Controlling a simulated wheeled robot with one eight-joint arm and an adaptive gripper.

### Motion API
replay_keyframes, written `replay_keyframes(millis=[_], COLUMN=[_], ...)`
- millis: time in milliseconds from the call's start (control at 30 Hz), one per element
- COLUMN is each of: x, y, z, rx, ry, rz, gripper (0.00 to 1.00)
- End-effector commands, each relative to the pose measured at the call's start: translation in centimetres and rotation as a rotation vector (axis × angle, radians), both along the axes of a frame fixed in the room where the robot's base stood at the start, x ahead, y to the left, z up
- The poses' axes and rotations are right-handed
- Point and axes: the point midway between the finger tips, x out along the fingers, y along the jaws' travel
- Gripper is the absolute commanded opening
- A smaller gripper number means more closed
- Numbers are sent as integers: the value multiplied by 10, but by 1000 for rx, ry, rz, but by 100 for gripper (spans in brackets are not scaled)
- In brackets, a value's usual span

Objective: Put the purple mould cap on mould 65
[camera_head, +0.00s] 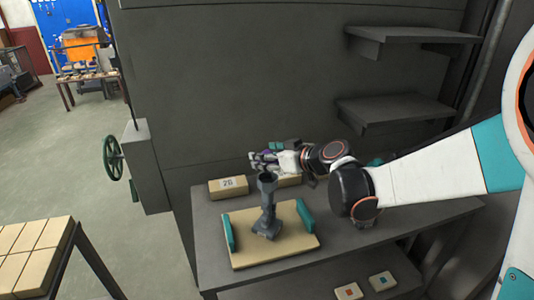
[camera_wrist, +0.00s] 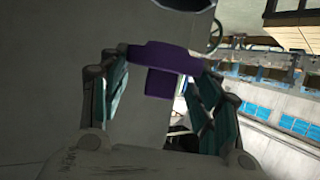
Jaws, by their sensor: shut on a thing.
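My gripper (camera_head: 264,159) is at the end of the arm, above the table and near the top of the grey stand. In the wrist view its fingers (camera_wrist: 158,95) are shut on the purple mould cap (camera_wrist: 165,60), which has a wide top and a narrower block below. In the head view only a little purple shows at the fingers. A tan block marked 26 (camera_head: 228,188) lies at the back left of the table. Another tan block (camera_head: 289,181) is partly hidden behind the stand and gripper. I cannot read a 65 anywhere.
A grey stand with a cup-like top (camera_head: 267,188) rises from a tan board (camera_head: 246,257) with teal side pieces. The board rests on a grey table (camera_head: 345,232). Small marked blocks (camera_head: 382,282) lie on its lower shelf. A dark wall with two shelves (camera_head: 410,36) stands behind.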

Motion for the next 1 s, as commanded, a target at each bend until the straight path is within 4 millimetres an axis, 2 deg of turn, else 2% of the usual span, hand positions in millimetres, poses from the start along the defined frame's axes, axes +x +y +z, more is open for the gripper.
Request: replay_keyframes(millis=[200,400,1000], x=[0,0,0], y=[0,0,0], z=[-25,-37,-38], rx=[0,0,0], ry=[0,0,0], rz=[0,-1,-1], gripper=[34,34,34])
